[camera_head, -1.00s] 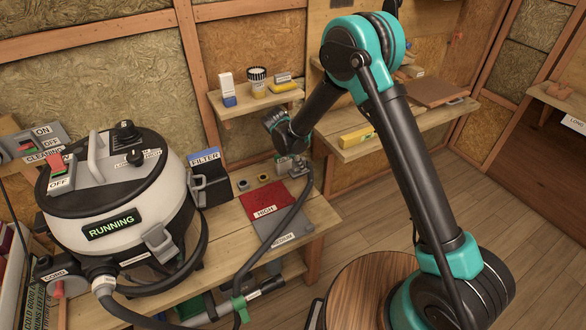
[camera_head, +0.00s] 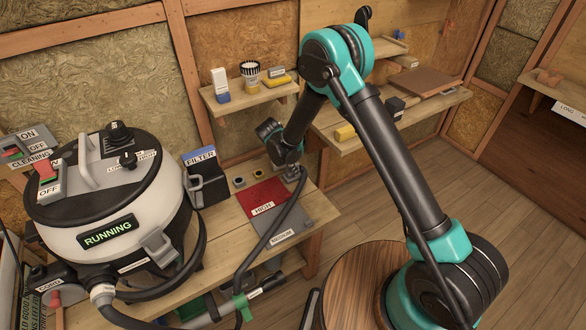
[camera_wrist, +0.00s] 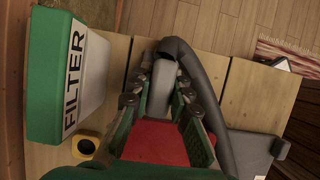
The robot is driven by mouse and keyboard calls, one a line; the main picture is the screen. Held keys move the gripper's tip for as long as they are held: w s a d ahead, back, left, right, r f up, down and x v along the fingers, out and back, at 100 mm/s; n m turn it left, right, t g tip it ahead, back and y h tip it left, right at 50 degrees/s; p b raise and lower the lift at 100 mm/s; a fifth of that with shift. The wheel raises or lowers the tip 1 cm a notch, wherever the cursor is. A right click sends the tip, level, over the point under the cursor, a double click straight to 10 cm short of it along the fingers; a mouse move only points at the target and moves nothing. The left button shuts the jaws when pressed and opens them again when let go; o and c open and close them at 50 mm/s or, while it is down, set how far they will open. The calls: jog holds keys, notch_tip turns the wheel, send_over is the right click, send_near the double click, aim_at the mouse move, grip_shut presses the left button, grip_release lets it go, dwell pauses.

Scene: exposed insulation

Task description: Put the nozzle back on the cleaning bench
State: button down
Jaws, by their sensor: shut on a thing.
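My gripper (camera_head: 289,174) is low over the back right part of the wooden cleaning bench (camera_head: 225,232). In the wrist view, its green-sided fingers (camera_wrist: 162,95) are shut on the grey nozzle (camera_wrist: 162,88). A dark hose (camera_head: 268,240) runs from the nozzle down over the front of the bench, and it arches beside the fingers in the wrist view (camera_wrist: 205,85). The nozzle is just above or touching the bench; I cannot tell which. A red pad marked HIGH (camera_head: 258,194) and a grey pad marked MEDIUM (camera_head: 295,228) lie on the bench below and beside the gripper.
A vacuum (camera_head: 108,200) showing RUNNING stands on the bench at left, beside a FILTER box (camera_head: 207,183). A shelf (camera_head: 250,100) with small containers is above.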

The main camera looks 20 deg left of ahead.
jog(key=c, duration=1.4)
grip_release()
jog(key=shift+f, duration=0.15)
